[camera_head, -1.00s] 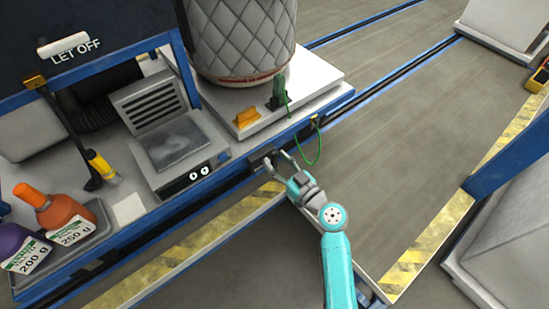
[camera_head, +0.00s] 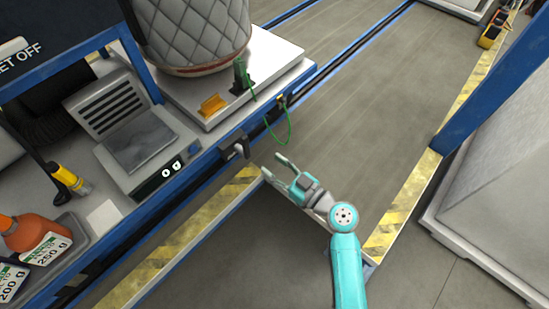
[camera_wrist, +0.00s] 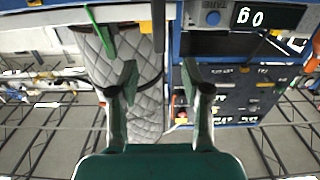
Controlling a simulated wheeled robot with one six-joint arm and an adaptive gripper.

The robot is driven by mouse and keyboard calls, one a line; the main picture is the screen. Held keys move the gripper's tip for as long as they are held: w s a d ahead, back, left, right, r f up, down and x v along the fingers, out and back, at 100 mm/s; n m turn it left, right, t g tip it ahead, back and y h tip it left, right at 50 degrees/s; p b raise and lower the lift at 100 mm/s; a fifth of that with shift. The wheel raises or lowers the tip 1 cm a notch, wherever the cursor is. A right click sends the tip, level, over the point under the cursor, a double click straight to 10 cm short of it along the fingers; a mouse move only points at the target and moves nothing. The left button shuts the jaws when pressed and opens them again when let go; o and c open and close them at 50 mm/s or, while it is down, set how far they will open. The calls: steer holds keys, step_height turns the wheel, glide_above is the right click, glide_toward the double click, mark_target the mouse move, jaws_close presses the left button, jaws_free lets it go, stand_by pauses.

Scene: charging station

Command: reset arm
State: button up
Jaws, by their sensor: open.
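My gripper (camera_head: 286,172) is open and empty in the head view, at the end of my teal arm. It hangs over the floor, to the right of the bench's front edge and apart from the dark bracket (camera_head: 233,144) there. In the wrist view my open gripper (camera_wrist: 160,78) shows two spread fingers with nothing between them. Beyond them are the quilted grey vessel (camera_wrist: 138,65) and the bench's blue front.
The blue-framed bench carries a scale (camera_head: 140,145), orange bottle (camera_head: 32,232) and quilted vessel (camera_head: 195,30). A green cord (camera_head: 288,125) hangs from its edge. A blue post (camera_head: 480,90) and a grey block (camera_head: 500,180) stand right. Open floor lies between.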

steer(key=s+d+f+m+t+h, duration=0.1)
steer(key=s+d+f+m+h, duration=0.35)
steer(key=s+d, duration=0.35)
steer(key=s+d+f+m+t+h, duration=0.1)
steer(key=s+d+f+m+h, duration=0.2)
steer(key=s+d+f+h, duration=0.5)
steer(key=s+d+r+m+t+h, duration=0.1)
steer(key=s+d+r, duration=0.1)
steer(key=s+r, duration=0.6)
steer(key=s+d+r+m, duration=0.2)
steer(key=s+d+r, duration=0.1)
steer(key=s+r, duration=0.6)
steer(key=s, duration=0.4)
steer(key=shift+s+r+t+h, duration=0.15)
steer(key=shift+s+t+h, duration=0.2)
steer(key=shift+t, duration=0.05)
